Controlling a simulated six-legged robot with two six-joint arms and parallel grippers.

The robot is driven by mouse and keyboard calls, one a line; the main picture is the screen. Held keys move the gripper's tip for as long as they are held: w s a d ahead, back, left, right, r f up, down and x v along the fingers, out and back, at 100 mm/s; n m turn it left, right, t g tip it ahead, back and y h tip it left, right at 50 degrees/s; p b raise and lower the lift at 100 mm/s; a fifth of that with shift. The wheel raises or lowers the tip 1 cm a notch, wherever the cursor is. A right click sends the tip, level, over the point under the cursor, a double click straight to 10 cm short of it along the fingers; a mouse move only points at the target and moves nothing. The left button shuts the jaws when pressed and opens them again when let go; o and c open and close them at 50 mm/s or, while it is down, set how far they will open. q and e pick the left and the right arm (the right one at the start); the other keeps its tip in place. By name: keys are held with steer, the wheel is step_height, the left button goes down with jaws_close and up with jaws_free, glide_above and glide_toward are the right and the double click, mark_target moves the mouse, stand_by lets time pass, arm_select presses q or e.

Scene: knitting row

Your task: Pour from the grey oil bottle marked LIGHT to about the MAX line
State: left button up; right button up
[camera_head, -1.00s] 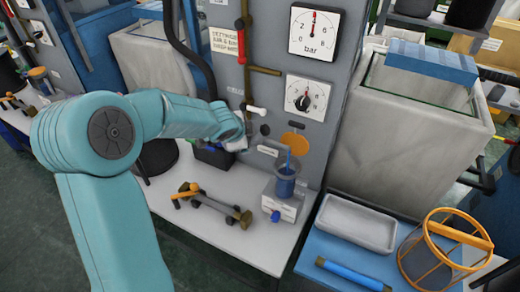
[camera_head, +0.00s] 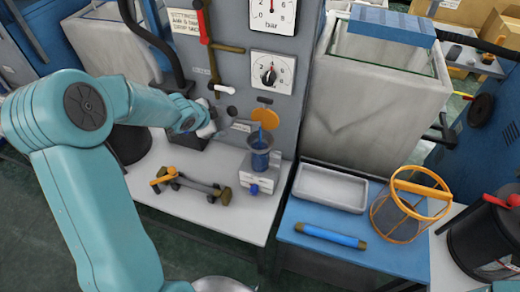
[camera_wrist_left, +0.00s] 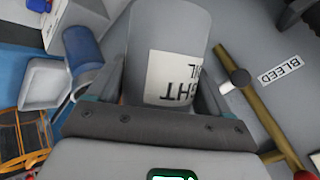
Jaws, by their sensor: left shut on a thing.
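The grey bottle (camera_wrist_left: 150,28) fills the top middle of the left wrist view. Its white label (camera_wrist_left: 175,78) reads partly as LIGHT, upside down in that view. My left gripper (camera_head: 212,124) is shut on the bottle, in front of the grey panel. In the head view the bottle barely stands out from the panel. The dark blue cup (camera_head: 260,160) sits on a small white block to the right of the gripper, with a thin blue upright strip above it. The cup also shows in the left wrist view (camera_wrist_left: 82,46). No MAX line is readable. My right gripper is out of view.
The panel carries gauges (camera_head: 272,72), an orange disc (camera_head: 265,119), pipes and valves close to the gripper. A brown-ended rod assembly (camera_head: 195,185) lies on the white bench. A grey tray (camera_head: 330,188), blue rod (camera_head: 331,236) and orange-framed basket (camera_head: 400,215) are on the right.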

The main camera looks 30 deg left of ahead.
arm_select(q)
steer(key=shift+f, duration=0.15)
steer(key=shift+p, duration=0.55)
steer(key=shift+f+h+p, duration=0.35)
steer(key=shift+h+p, duration=0.15)
steer(key=shift+p, duration=0.15)
steer(key=shift+f+n+t, duration=0.2)
steer(key=shift+n+t, duration=0.1)
steer(key=shift+d, duration=0.1)
steer(key=shift+f+p, duration=0.15)
steer(key=shift+p, duration=0.65)
steer(key=shift+d+f+h+p, duration=0.1)
steer(key=shift+f+h+p, duration=0.35)
steer(key=shift+p, duration=0.15)
